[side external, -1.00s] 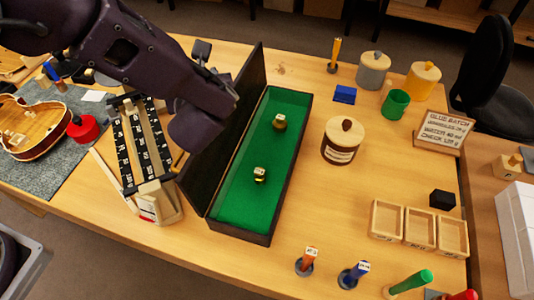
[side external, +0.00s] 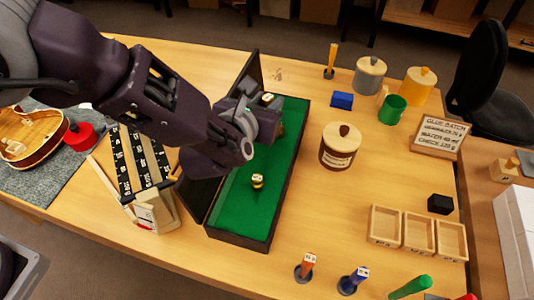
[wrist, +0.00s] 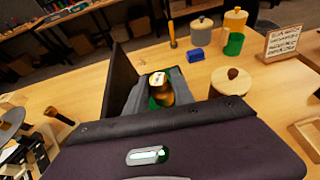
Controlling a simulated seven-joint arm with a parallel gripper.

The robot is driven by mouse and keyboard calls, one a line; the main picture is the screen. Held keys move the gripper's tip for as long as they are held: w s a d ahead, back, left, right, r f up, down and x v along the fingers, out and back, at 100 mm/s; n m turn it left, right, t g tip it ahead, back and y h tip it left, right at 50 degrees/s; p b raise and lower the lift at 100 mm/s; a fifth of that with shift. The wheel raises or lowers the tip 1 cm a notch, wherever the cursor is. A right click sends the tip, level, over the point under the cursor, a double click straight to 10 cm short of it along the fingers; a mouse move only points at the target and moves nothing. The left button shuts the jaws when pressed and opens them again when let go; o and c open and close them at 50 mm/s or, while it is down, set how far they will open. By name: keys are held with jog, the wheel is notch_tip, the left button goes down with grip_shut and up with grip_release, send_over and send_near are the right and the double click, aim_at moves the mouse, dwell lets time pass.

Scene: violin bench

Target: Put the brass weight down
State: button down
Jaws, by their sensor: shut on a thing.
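My gripper (side external: 268,112) is over the far part of the open case with green lining (side external: 236,207) and is shut on a brass weight (side external: 268,98). The weight's pale labelled top shows in the side view, and its body is mostly hidden by the fingers. In the wrist view the brass weight (wrist: 164,89) is upright between the two fingers. I cannot tell whether its base touches the lining. A second brass weight (side external: 257,181) stands on the lining nearer the front, apart from my gripper.
The case's dark lid (side external: 199,197) stands open on its left side, beside my arm. A scale (side external: 149,190) with black notched beams is left of it. A round lidded jar (side external: 339,148) stands to the right. Wooden trays (side external: 419,230) lie at the right front.

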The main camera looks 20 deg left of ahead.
notch_tip(320, 180, down, 14)
jog(key=shift+f, duration=0.2)
jog(key=shift+f, duration=0.25)
jog(key=shift+f, duration=0.35)
jog(key=c, duration=1.1)
grip_release()
jog(key=shift+r, duration=0.4)
jog(key=v, duration=1.2)
jog(key=shift+r, duration=0.3)
